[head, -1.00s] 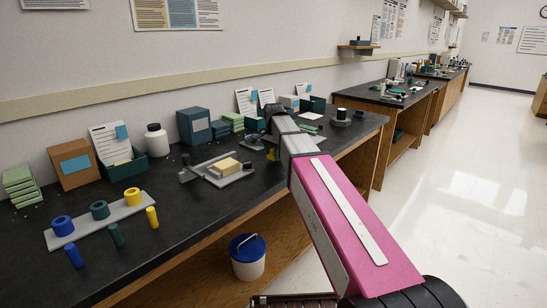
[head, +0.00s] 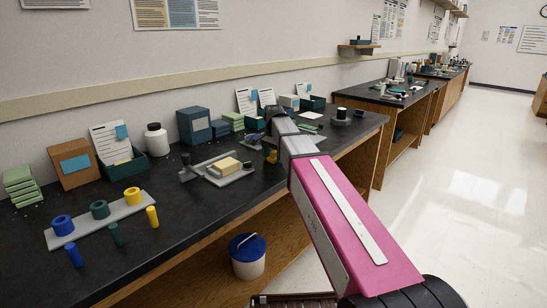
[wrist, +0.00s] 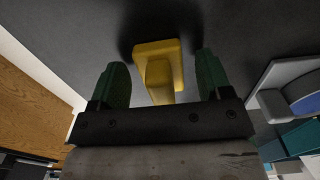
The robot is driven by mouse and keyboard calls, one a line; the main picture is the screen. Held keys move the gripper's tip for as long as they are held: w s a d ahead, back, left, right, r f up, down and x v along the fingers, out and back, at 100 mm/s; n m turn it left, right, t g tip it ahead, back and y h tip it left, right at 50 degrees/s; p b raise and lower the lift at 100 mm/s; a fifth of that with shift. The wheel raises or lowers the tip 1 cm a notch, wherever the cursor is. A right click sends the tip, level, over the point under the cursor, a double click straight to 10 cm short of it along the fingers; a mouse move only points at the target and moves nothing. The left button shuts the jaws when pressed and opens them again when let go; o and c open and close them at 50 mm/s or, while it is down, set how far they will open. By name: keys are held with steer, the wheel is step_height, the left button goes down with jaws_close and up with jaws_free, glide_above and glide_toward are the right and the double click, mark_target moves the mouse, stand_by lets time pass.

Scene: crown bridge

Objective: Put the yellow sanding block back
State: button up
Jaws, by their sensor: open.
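The yellow sanding block (wrist: 158,68) lies on the dark bench top in the wrist view, with a wide base and a narrower raised grip. My gripper (wrist: 160,78) is open, with one green finger on each side of the block and visible gaps between. The fingers are not closed on it. In the head view a small part of the yellow block (head: 271,156) shows beside my arm near the bench's front edge. My arm hides most of the gripper there.
A grey plate with a blue part (wrist: 305,98) is right of the gripper in the wrist view. In the head view, a grey fixture (head: 236,178) carries a pale block (head: 228,165). Boxes and a white bottle (head: 156,140) line the wall. A bucket (head: 248,262) stands below.

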mark_target(274, 151)
step_height(274, 151, up, 12)
steer(key=shift+f, duration=0.15)
stand_by(0.3)
